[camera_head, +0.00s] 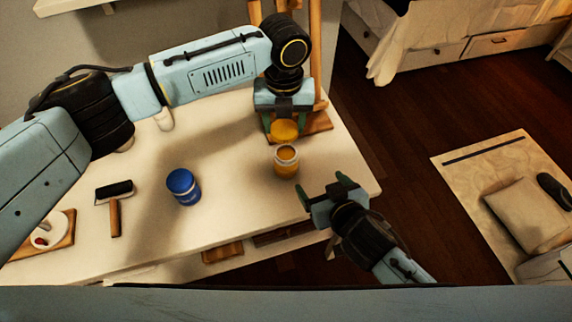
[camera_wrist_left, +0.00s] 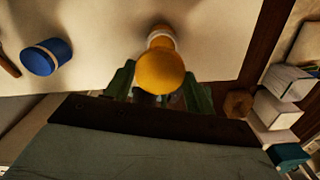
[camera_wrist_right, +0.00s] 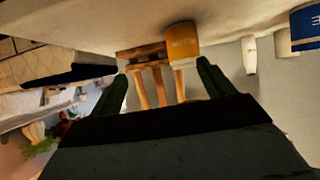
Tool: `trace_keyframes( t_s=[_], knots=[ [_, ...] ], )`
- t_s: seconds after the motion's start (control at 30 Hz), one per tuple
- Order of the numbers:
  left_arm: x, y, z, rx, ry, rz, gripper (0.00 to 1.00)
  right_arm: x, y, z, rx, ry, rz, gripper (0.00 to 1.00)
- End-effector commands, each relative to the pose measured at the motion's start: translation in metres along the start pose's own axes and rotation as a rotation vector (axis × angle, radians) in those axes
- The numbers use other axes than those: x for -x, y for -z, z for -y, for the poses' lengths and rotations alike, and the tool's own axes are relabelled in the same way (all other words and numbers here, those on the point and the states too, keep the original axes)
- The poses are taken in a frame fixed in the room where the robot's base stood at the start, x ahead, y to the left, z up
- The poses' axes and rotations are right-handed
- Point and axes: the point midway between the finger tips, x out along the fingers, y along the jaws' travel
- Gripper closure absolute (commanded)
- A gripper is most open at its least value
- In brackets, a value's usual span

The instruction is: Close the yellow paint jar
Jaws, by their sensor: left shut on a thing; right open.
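The yellow paint jar (camera_head: 286,162) stands upright and open on the white table, with yellow paint showing inside its rim. My left gripper (camera_head: 284,126) is shut on the yellow lid (camera_head: 285,131) and holds it just behind and above the jar. In the left wrist view the lid (camera_wrist_left: 160,72) sits between the fingers and covers most of the jar (camera_wrist_left: 161,34). My right gripper (camera_head: 334,188) is open and empty, to the right of the jar and apart from it. In the right wrist view the jar (camera_wrist_right: 182,40) shows beyond the fingertips.
A blue jar (camera_head: 183,187) with its lid on stands left of the yellow jar. A paint roller (camera_head: 114,203) lies farther left. A wooden easel (camera_head: 316,122) stands behind my left gripper. The table's right edge is near the yellow jar. The tabletop between both jars is clear.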

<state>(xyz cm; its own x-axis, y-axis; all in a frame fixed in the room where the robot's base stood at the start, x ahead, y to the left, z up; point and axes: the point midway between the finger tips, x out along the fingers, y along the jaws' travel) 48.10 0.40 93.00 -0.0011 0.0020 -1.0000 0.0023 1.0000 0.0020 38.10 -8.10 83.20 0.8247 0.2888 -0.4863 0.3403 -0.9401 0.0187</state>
Motion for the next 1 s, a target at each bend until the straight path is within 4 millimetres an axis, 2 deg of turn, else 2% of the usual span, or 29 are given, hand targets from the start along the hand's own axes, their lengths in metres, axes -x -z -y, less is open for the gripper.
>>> trace_keyframes(
  t_s=[0.1, 0.2, 0.67, 0.77, 1.0],
  knots=[
    [-0.002, -0.001, 0.003, -0.054, 0.0, 0.0, 0.67, -0.007, 0.01, 0.018, 0.031, 0.078, -0.083, 0.19],
    [-0.002, -0.001, 0.004, -0.075, 0.0, 0.0, 0.67, -0.008, 0.013, 0.026, 0.038, 0.112, -0.111, 0.19],
    [-0.002, -0.001, 0.004, -0.08, 0.0, 0.0, 0.67, -0.013, 0.014, 0.029, 0.037, 0.121, -0.117, 0.19],
    [-0.002, -0.001, 0.004, -0.08, 0.0, 0.0, 0.67, -0.024, 0.015, 0.03, 0.037, 0.12, -0.118, 0.19],
    [-0.002, -0.001, 0.004, -0.079, 0.0, 0.0, 0.67, -0.064, 0.021, 0.035, 0.037, 0.12, -0.117, 0.19]
  ],
)
